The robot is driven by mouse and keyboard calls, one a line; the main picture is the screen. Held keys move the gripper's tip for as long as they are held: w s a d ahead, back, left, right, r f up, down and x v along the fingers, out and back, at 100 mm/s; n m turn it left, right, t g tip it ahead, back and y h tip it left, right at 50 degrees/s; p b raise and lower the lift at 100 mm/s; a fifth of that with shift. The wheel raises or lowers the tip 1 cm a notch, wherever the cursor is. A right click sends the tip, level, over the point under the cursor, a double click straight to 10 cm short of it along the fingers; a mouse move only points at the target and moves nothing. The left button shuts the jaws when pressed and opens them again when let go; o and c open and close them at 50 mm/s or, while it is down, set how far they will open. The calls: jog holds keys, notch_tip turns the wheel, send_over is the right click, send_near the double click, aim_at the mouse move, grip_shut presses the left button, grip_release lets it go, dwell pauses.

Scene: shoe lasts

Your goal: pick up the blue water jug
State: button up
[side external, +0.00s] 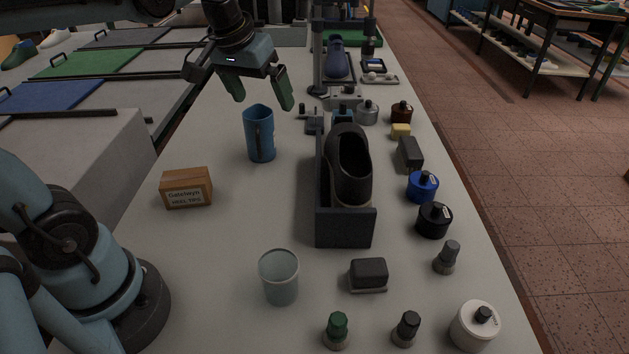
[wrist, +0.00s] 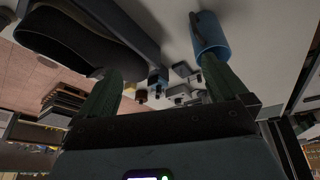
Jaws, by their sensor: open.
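The blue water jug (side external: 261,137) stands upright on the white bench, left of the dark box with a shoe. Its handle shows on the side facing the camera. My gripper (side external: 264,101) is open and empty, with its green fingers pointing down above and slightly behind the jug in the side view. In the wrist view the jug (wrist: 208,38) is at the upper right, beyond the tip of the right finger. The fingers (wrist: 157,86) stand apart with nothing between them. No contact with the jug is visible.
A dark open box (side external: 345,233) holding a black shoe (side external: 348,185) stands right of the jug. A wooden block (side external: 186,190) and a pale cup (side external: 280,283) are nearer the camera. Several bottles and jars line the right edge.

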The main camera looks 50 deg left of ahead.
jog(key=s+d+f+m+t, duration=0.2)
jog(key=s+d+f+m, duration=0.1)
jog(key=s+d+f, duration=0.2)
jog(key=shift+s+d+f+t, duration=0.2)
jog(key=shift+s+f+t, duration=0.1)
jog(key=shift+s+f, duration=0.15)
jog(key=shift+s+d+f+m+h, duration=0.2)
jog(key=shift+s+f+m+h, duration=0.1)
jog(key=shift+f+m, duration=0.1)
jog(key=shift+c, duration=1.3)
